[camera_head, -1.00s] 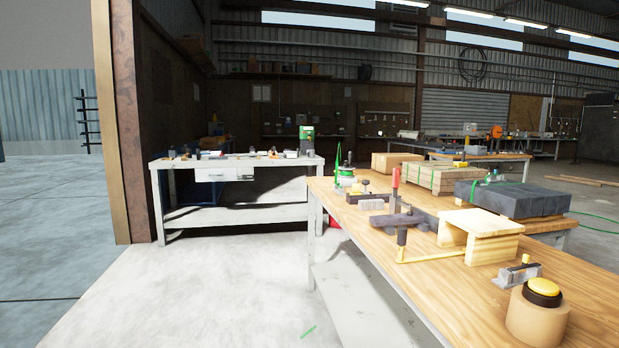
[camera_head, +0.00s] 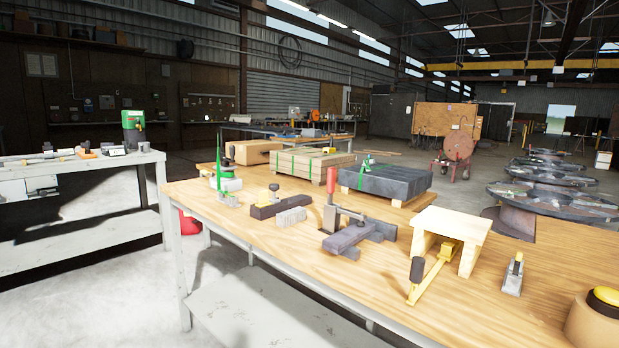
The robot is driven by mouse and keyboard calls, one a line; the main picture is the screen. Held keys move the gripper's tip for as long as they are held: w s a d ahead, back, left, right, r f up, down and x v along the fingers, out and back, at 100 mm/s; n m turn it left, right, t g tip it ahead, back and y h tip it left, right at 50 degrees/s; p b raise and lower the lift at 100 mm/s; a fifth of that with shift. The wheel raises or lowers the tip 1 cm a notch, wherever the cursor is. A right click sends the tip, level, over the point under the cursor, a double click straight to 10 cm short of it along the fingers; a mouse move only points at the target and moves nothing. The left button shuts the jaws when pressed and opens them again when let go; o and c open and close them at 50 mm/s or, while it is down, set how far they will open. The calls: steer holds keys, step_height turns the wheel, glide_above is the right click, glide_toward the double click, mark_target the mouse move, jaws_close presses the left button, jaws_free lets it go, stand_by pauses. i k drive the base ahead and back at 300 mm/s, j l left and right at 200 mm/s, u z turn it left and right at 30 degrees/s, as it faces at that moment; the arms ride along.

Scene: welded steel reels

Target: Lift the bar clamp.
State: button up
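A bar clamp (camera_head: 444,265) with a yellow bar and a black handle lies on the wooden workbench (camera_head: 310,268), near its front edge. Its far end reaches in under the small pale wooden stand (camera_head: 452,222); whether it touches the stand I cannot tell. The black handle stands up at the near end. My gripper is not in view, so I cannot see whether it is open or shut.
Left of the clamp are dark steel blocks (camera_head: 350,238) with a red-handled tool (camera_head: 331,200). A small grey-and-yellow tool (camera_head: 513,275) and a tan cylinder with a yellow top (camera_head: 598,320) are at right. A black slab (camera_head: 386,180) lies behind. Bare benchtop lies in front.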

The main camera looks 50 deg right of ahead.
mark_target(331, 172)
steer(key=i+z, duration=0.3)
steer(key=i+j+z, duration=0.25)
steer(key=i, duration=0.25)
steer(key=i+j+z, duration=0.15)
steer(key=i+z, duration=0.15)
steer(key=i, duration=0.15)
steer(key=i+z, duration=0.2)
steer(key=z, duration=0.25)
steer(key=i+j+z, duration=0.15)
steer(key=z, duration=0.25)
steer(key=i+j+z, duration=0.2)
steer(key=z, duration=0.25)
steer(key=i+j+z, duration=0.25)
steer(key=z, duration=0.15)
steer(key=j, duration=0.7)
